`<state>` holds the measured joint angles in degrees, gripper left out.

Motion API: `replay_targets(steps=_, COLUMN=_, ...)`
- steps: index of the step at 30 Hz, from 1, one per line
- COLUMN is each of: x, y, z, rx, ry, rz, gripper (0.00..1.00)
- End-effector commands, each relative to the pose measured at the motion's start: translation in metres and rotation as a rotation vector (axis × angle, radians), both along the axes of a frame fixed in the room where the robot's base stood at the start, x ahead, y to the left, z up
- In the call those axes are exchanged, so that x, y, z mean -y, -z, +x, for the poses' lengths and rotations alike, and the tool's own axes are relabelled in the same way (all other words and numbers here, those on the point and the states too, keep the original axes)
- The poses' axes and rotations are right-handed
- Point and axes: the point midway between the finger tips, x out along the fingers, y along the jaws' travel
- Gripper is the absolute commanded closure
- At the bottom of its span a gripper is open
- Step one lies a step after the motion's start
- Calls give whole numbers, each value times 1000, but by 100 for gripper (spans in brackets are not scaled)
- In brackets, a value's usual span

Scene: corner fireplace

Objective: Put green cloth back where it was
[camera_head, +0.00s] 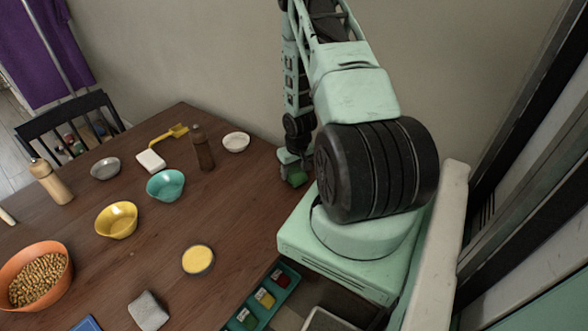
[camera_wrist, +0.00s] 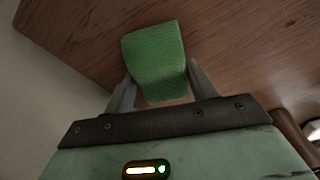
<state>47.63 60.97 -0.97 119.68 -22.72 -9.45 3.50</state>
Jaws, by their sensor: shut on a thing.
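The green cloth (camera_wrist: 155,55) is a small folded, textured piece between the two fingers of my gripper (camera_wrist: 158,88) in the wrist view. My gripper is shut on it, with wood of the table behind it. In the head view the green cloth (camera_head: 297,179) shows small under my gripper (camera_head: 291,168), at the right edge of the wooden table (camera_head: 150,240). My arm hides part of this area. I cannot tell whether the cloth touches the table top.
A white bowl (camera_head: 236,142) and a brown bottle (camera_head: 202,148) stand left of my gripper. A teal bowl (camera_head: 166,185), yellow bowl (camera_head: 117,220) and yellow-filled dish (camera_head: 198,260) stand further left. A compartment tray (camera_head: 262,299) lies at the near edge. The table's right middle is clear.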

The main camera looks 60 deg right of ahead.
Motion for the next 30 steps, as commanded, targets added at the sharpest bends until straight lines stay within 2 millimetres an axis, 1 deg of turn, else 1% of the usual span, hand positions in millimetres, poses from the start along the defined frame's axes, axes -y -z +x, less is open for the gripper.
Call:
replay_targets(steps=12, x=0, y=7, z=0, rx=0, ry=0, rz=0, gripper=68)
replay_targets(steps=13, x=0, y=7, z=0, rx=1, ry=0, rz=0, gripper=41)
replay_targets(steps=14, x=0, y=6, z=0, rx=1, ry=0, rz=0, gripper=33)
replay_targets(steps=15, x=0, y=6, z=0, rx=1, ry=0, rz=0, gripper=22)
replay_targets(steps=24, x=0, y=4, z=0, rx=1, ry=0, rz=0, gripper=22)
replay_targets(steps=28, x=0, y=-3, z=0, rx=2, ry=0, rz=-1, gripper=22)
replay_targets(steps=30, x=0, y=-11, z=-1, rx=3, ry=0, rz=-1, gripper=22)
